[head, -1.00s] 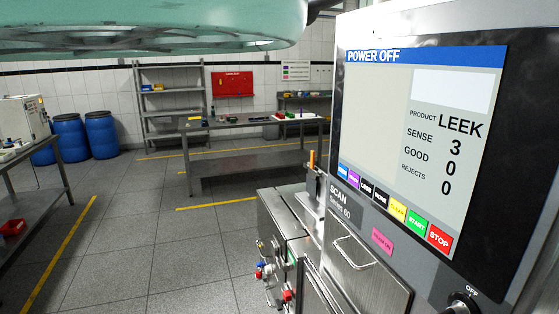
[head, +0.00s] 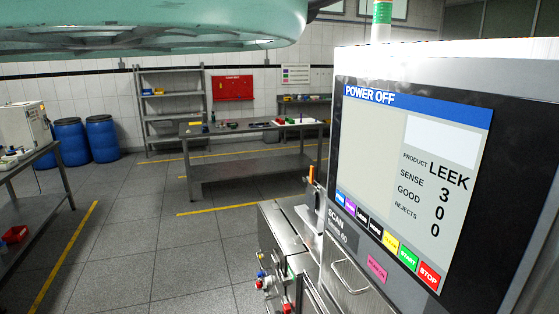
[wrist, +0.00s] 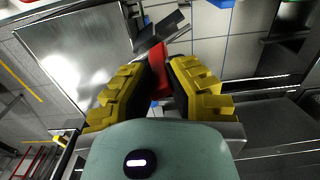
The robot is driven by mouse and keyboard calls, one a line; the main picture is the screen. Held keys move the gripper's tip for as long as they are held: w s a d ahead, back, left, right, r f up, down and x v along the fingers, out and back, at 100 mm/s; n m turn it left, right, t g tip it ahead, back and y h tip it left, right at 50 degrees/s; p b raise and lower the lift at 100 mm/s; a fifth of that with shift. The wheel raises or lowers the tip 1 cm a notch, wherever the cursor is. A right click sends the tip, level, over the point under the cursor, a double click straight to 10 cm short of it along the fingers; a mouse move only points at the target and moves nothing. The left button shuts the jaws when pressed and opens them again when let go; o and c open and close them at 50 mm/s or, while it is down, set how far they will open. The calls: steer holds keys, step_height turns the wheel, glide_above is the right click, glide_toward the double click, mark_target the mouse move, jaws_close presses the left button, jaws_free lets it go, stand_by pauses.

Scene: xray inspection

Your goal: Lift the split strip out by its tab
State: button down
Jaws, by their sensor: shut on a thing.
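In the wrist view my gripper (wrist: 158,72) has its two yellow ribbed fingers closed around a red tab (wrist: 158,58). Dark grey flat pieces (wrist: 168,26) show just beyond the red tab, at an angle to each other; they look like the split strip. I cannot tell whether they are clear of what lies behind them. The lower part of the tab is hidden between the fingers. My gripper is not in the head view. The inspection machine (head: 395,60) stands at the right there, its screen (head: 375,135) reading POWER OFF.
A bright metal panel (wrist: 75,50) lies left of the fingers in the wrist view. In the head view a steel table (head: 245,158), shelves (head: 163,100) and blue barrels (head: 102,138) stand further back. The floor between them is clear.

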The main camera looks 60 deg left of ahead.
steer(key=shift+a+r+p, duration=0.15)
steer(key=shift+r+p, duration=1.3)
steer(key=shift+r, duration=0.35)
steer(key=shift+w+b, duration=0.2)
steer(key=shift+b, duration=0.4)
